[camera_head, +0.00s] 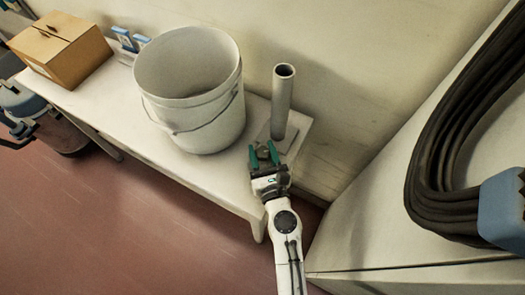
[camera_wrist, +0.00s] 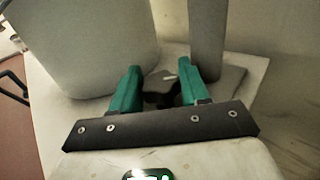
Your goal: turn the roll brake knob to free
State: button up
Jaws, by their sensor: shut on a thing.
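My gripper (camera_head: 264,149) reaches from the front to the right end of the white bench. Its two green fingers are closed on the dark roll brake knob (camera_wrist: 160,98), which sits between them in the wrist view. The knob is small and mostly hidden by the fingers. A short pale mark (camera_wrist: 170,77) shows just beyond the knob, but I cannot read which setting it points to. A grey upright post (camera_head: 282,103) stands on a flat base plate (camera_wrist: 230,82) right behind the knob.
A large white bucket (camera_head: 205,125) stands close on the left of my gripper. A cardboard box (camera_head: 62,48) and blue items (camera_head: 131,40) are farther left on the bench (camera_head: 180,168). Thick black cables (camera_head: 435,150) hang over a pale cabinet at right. The wall is close behind.

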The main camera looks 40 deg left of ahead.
jog(key=shift+f, duration=0.1)
jog(key=n+g+y+b, duration=0.1)
jog(key=n+g, duration=0.1)
jog(key=g, duration=0.1)
jog(key=n+g+y+b, duration=0.1)
jog(key=n+g, duration=0.2)
jog(key=g, duration=0.1)
jog(key=shift+w+y, duration=0.15)
jog(key=shift+y, duration=0.25)
jog(key=shift+n+g+b, duration=0.75)
jog(key=shift+n+g, duration=0.35)
jog(key=shift+g, duration=0.65)
jog(key=shift+n+g+b, duration=0.7)
jog(key=shift+n+g, duration=0.4)
jog(key=shift+g, duration=0.65)
jog(key=o, duration=1)
jog(key=shift+c, duration=0.2)
